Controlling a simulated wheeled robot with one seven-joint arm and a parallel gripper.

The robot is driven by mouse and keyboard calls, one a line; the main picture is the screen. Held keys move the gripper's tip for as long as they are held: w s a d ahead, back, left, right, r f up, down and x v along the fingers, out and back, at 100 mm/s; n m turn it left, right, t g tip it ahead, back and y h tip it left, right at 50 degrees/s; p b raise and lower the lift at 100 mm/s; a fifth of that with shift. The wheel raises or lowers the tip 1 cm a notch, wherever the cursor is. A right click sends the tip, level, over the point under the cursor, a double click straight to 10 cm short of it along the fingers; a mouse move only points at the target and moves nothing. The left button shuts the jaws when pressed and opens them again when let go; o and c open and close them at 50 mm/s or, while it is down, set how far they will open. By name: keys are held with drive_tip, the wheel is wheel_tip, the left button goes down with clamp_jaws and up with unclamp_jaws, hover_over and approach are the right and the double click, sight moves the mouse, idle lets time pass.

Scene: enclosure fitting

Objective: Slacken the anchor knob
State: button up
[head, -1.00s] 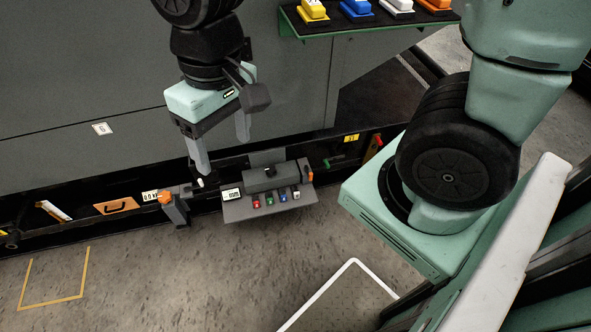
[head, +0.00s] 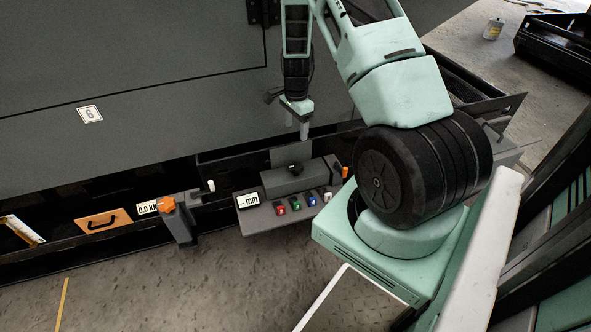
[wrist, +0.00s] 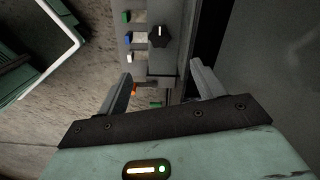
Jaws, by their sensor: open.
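No label marks a knob as the anchor knob. A black knob with a pale mark (head: 294,168) sits on a grey box on the small control panel (head: 262,222); the knob also shows in the wrist view (wrist: 158,36). An orange knob (head: 166,204) tops a grey post left of the panel, and another orange part (head: 345,172) is at the panel's right. My gripper (head: 297,125) is open and empty, fingers down, above and behind the panel. In the wrist view its fingers (wrist: 163,85) stand apart, with a small orange part (wrist: 134,90) and green part (wrist: 155,104) beyond them.
The panel carries a "mm" display (head: 248,200) and several coloured switches. A "0.0 kN" display (head: 147,207) and an orange handled plate (head: 104,220) lie left. The large grey enclosure wall (head: 180,110) rises behind. A white-edged plate (wrist: 50,50) shows in the wrist view.

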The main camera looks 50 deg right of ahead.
sight(296, 166)
wheel_tip(296, 166, down, 17)
drive_tip(key=b, duration=0.4)
drive_tip(key=shift+r+b, duration=0.2)
drive_tip(key=shift+b, duration=0.2)
drive_tip(key=c, duration=1)
